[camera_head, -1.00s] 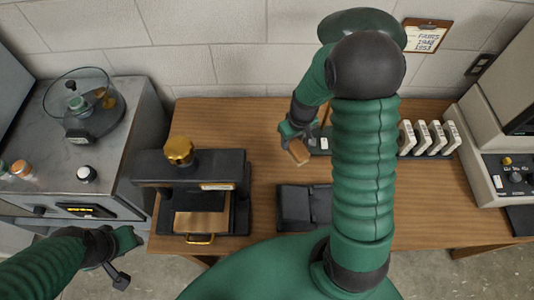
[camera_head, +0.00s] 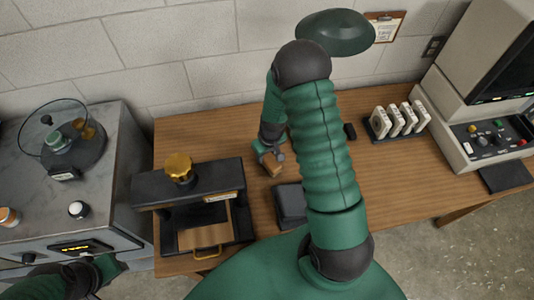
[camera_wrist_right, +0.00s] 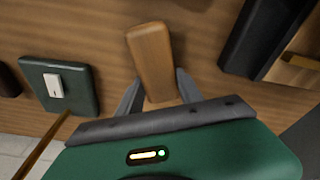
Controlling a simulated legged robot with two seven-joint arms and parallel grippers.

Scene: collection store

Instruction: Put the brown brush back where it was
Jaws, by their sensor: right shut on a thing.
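My right gripper (camera_head: 270,157) is shut on the brown brush (camera_head: 272,167), above the table between the black press and the tray of white pieces. In the right wrist view the brush (camera_wrist_right: 150,55) shows as a plain brown wooden block, sticking out between the two grey fingers; no bristles are visible. I cannot tell whether it touches the tabletop. My left gripper (camera_head: 106,268) is low at the left, in front of the grey cabinet; its fingers are too unclear to read.
A black press (camera_head: 190,185) with a brass knob stands left of the brush. A dark case (camera_head: 290,203) lies nearer me. A tray of white pieces (camera_head: 398,120) and a beige machine (camera_head: 470,140) stand right. A green plate (camera_wrist_right: 58,92) shows in the wrist view.

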